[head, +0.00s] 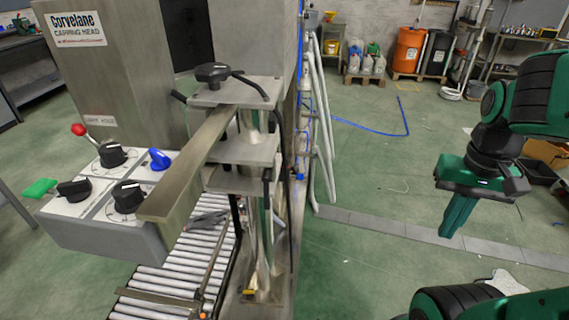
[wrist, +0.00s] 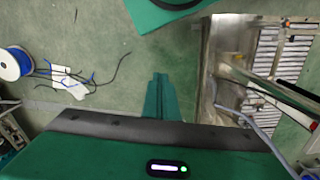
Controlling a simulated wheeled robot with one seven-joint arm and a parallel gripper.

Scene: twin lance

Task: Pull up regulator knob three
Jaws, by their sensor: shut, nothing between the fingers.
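A grey control box (head: 180,238) hangs at the left of the head view. On its pale top are three black knobs: one at the back (head: 112,155), one at the front left (head: 75,189) and one at the front right (head: 127,195). A blue handle (head: 159,159) and a red-balled lever (head: 78,130) are there too. The numbers are too small to read, so I cannot tell which is knob three. My gripper (head: 450,228) is far right of the box, pointing down, shut and empty. Its closed fingers also show in the wrist view (wrist: 158,95), above bare floor.
A slanted metal bar (head: 195,165) crosses above the box's right edge. The capping machine's column (head: 252,150) and white pipes (head: 322,130) stand between my gripper and the box. A roller conveyor (head: 175,285) runs below. A cable spool (wrist: 14,63) lies on the floor.

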